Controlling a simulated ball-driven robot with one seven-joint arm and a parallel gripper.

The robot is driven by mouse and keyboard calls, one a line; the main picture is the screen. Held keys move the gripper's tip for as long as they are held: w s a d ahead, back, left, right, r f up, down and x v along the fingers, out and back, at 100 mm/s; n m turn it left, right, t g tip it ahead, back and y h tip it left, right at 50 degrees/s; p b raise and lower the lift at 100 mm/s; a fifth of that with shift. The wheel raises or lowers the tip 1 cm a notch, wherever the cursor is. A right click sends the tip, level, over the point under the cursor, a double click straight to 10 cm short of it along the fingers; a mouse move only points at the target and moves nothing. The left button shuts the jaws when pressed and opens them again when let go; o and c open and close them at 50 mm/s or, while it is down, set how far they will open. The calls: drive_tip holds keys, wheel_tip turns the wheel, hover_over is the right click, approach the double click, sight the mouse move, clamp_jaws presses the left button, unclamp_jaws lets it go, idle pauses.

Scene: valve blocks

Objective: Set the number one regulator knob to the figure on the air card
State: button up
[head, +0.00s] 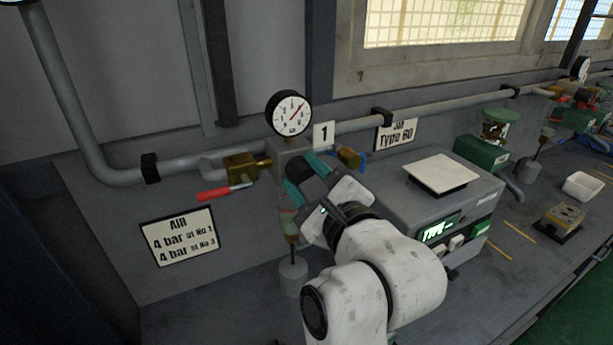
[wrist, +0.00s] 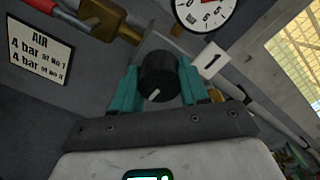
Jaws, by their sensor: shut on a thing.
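The number one regulator's black knob (wrist: 158,70) sits between the teal fingers of my gripper (wrist: 158,82) in the wrist view, and the gripper is shut on it. A white mark shows on the knob's lower edge. The air card (head: 179,237) reads "4 bar at No 1" and "4 bar at No 3".
A red-handled brass valve (head: 238,168) is left of the regulator. A grey pipe (head: 185,162) runs along the wall.

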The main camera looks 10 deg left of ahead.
drive_tip(key=shift+f, duration=0.15)
drive_tip(key=o, duration=1.1)
drive_tip(key=shift+c, duration=0.2)
drive_tip(key=shift+d, duration=0.1)
drive_tip(key=b+v, duration=0.2)
drive_tip(key=v, duration=0.8)
drive_tip(key=shift+s+d+b, duration=0.2)
drive_tip(key=shift+s+b, duration=0.1)
